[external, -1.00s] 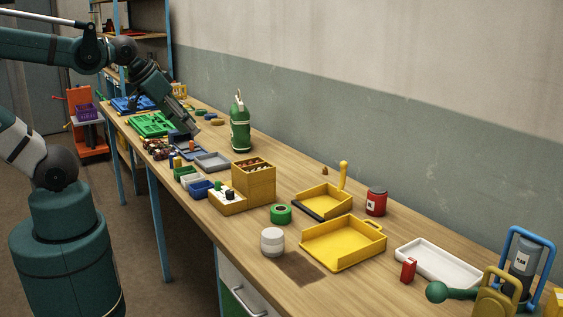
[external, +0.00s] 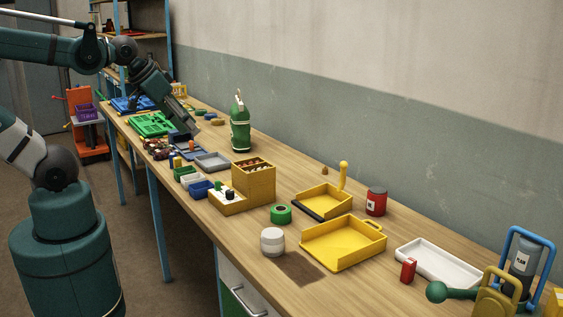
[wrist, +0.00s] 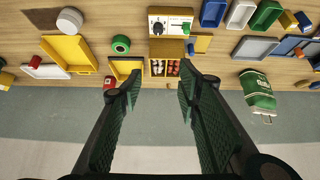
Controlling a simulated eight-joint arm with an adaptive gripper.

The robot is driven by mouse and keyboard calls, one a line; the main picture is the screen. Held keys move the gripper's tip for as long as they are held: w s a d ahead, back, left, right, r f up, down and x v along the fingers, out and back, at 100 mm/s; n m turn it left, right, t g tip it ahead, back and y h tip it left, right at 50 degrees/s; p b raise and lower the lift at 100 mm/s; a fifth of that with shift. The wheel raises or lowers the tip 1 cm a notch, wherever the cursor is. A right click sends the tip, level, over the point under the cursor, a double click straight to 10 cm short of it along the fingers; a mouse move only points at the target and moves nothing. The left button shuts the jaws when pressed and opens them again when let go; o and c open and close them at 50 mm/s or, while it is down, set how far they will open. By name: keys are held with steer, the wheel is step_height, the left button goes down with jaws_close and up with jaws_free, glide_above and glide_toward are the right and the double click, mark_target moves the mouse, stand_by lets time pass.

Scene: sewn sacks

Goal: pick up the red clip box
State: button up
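The red clip box (external: 408,270) stands upright on the bench, beside the near-left end of the white tray (external: 440,260). In the wrist view a small red shape that looks like the clip box (wrist: 36,61) shows at the far left, by the white tray. My gripper (wrist: 159,76) is open with nothing between its fingers. In the external view my gripper (external: 184,124) hangs over the far part of the bench, near the green case and small bins, well away from the clip box.
A red can (external: 376,202), yellow trays (external: 340,258), a white jar (external: 272,242) and green tape (external: 281,213) lie between.

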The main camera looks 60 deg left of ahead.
steer(key=shift+c, duration=1.2)
steer(key=w+d+r+m+g+h, duration=0.1)
steer(key=w+d+r+m, duration=0.1)
steer(key=w+d, duration=0.45)
steer(key=w+d+r+m+g+h, duration=0.1)
steer(key=w+d+r+m, duration=0.15)
steer(key=w+d, duration=0.4)
steer(key=m+g+h+p, duration=0.25)
steer(key=m+g, duration=0.25)
steer(key=m, duration=0.8)
glide_above(408, 259)
steer(key=a, duration=0.2)
steer(key=shift+n, duration=0.25)
steer(key=shift+s+f, duration=0.1)
steer(key=shift+f, duration=12.75)
